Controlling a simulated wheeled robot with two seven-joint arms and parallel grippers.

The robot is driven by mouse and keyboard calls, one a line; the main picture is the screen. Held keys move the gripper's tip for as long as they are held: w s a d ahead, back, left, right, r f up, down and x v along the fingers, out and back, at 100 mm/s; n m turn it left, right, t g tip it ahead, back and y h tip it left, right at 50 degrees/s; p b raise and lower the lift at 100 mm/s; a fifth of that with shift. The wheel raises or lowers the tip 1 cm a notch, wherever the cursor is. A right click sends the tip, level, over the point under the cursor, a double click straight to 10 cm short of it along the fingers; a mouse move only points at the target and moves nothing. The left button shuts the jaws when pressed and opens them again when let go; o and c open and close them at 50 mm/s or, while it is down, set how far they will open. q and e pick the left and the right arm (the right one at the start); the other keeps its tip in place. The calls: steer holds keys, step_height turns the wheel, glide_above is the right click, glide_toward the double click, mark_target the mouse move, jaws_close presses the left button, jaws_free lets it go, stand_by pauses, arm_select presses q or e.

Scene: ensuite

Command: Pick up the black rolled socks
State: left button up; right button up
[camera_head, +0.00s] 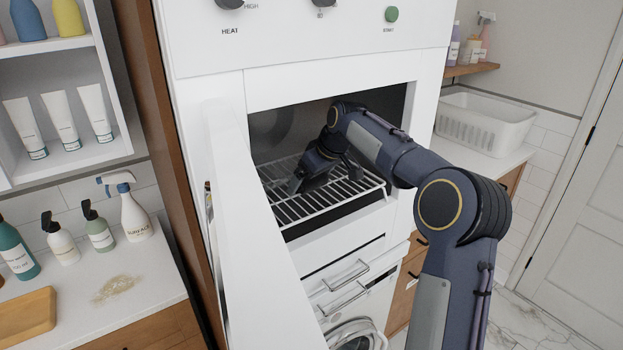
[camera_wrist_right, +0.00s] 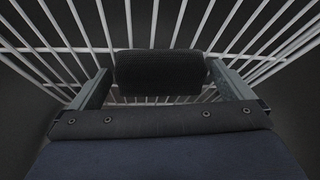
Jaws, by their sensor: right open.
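The black rolled socks (camera_wrist_right: 160,72) show in the right wrist view as a dark ribbed roll on the white wire rack (camera_wrist_right: 60,45). They lie crosswise between the two fingers of my right gripper (camera_head: 322,178). The fingers stand apart on either side, with the roll's ends close to them; I cannot tell whether they touch. In the head view my right gripper is low over the wire rack (camera_head: 345,202) inside the white cabinet. I cannot make out the socks there, behind the gripper. My left gripper is not in view.
The open white door (camera_head: 253,220) stands left of the cabinet opening. The opening's side walls and top edge (camera_head: 330,78) surround my right arm. A counter with bottles (camera_head: 134,215) is at left. A white basket (camera_head: 486,122) stands on the right counter.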

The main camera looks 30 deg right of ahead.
steer(key=c, duration=0.9)
steer(key=shift+c, duration=0.7)
steer(key=shift+r, duration=0.1)
